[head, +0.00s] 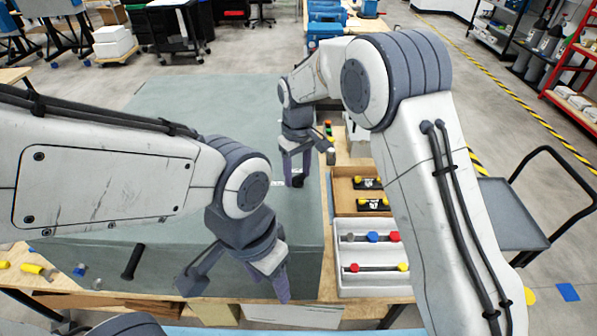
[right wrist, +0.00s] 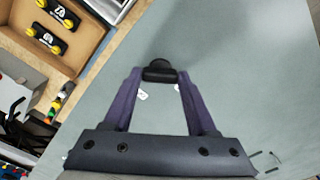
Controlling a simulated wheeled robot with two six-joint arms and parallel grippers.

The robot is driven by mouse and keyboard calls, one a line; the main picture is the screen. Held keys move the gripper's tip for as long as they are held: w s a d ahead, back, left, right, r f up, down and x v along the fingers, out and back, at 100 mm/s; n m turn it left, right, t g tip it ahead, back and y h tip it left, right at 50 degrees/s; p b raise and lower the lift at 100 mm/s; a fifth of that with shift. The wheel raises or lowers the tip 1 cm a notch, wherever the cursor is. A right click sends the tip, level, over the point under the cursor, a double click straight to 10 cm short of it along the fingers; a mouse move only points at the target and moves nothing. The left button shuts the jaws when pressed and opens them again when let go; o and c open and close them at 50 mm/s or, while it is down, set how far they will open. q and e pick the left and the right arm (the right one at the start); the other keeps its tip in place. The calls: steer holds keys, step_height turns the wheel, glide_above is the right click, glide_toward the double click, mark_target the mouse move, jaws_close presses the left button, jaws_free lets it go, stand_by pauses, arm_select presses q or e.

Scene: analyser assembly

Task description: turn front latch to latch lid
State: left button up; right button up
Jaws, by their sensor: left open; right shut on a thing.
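The large grey-green analyser case with its lid (head: 100,220) fills the middle of the table. A black latch knob (head: 297,182) stands on its surface near the right edge. My right gripper (head: 296,178) points down there, shut on this knob; in the right wrist view the black knob (right wrist: 158,72) sits between the purple fingertips. My left gripper (head: 236,292) is open and empty above the case's near right part. I cannot tell the latch's turn angle.
Right of the case are a white tray (head: 345,287) with red, blue and yellow capped parts and a brown box (head: 341,183) with black and yellow parts. Small yellow and blue parts (head: 33,269) lie at the left front. A cart (head: 510,215) stands at right.

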steer(key=m, duration=0.3)
steer(key=shift+m, duration=2.2)
steer(key=shift+r, duration=0.1)
steer(key=o, duration=1.4)
steer(key=shift+c, duration=0.2)
